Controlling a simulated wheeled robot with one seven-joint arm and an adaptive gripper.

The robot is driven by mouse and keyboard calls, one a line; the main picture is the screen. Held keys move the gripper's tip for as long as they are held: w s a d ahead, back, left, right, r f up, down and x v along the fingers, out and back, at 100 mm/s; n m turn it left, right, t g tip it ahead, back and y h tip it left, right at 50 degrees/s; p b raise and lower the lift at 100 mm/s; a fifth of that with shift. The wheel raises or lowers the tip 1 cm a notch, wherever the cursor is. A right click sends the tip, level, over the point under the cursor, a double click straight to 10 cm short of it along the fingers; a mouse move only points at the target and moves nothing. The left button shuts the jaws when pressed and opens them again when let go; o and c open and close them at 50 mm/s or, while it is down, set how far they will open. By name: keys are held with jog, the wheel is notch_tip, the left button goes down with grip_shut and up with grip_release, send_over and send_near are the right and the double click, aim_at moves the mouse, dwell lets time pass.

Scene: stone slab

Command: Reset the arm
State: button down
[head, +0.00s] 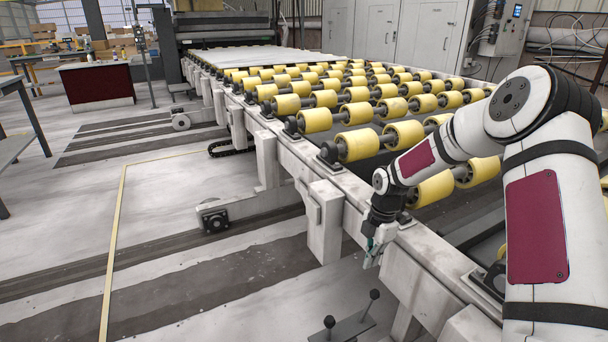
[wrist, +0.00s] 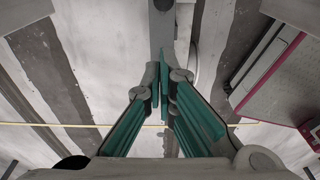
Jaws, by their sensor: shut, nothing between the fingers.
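My gripper (head: 372,254) hangs at the end of my white arm, pointing down beside the near side rail of the roller conveyor. In the wrist view its teal-padded fingers (wrist: 165,88) come together at the tips with nothing between them. The arm is bent, with its forearm reaching from the right over the yellow rollers. I cannot tell whether the gripper touches the rail.
The conveyor's yellow rollers (head: 357,144) run back to a large machine. Its pale side rail (head: 420,262) is close to the gripper. A small stand with black knobs (head: 345,327) is at the bottom. Open floor (head: 190,245) lies to the left.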

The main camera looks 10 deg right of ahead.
jog(key=s+a+r+m+h, duration=0.2)
jog(key=s+r+m, duration=0.3)
jog(key=s+r, duration=0.55)
jog(key=s+a+r+m+h, duration=0.15)
jog(key=s+r+m, duration=0.55)
jog(key=r, duration=0.7)
jog(key=s+a+r+m+y, duration=0.1)
jog(key=s+a+m, duration=0.15)
jog(key=s, duration=0.55)
jog(key=s+a+r+m+y, duration=0.1)
jog(key=s+m, duration=0.3)
jog(key=s, duration=0.5)
jog(key=s+a+r+m, duration=0.2)
jog(key=s+m, duration=0.1)
jog(key=s, duration=0.5)
notch_tip(320, 180, up, 25)
jog(key=t+p, duration=0.4)
jog(key=p, duration=2)
jog(key=shift+w+d+r+t+p, duration=0.2)
jog(key=shift+d+t+p, duration=0.05)
jog(key=shift+t+p, duration=0.05)
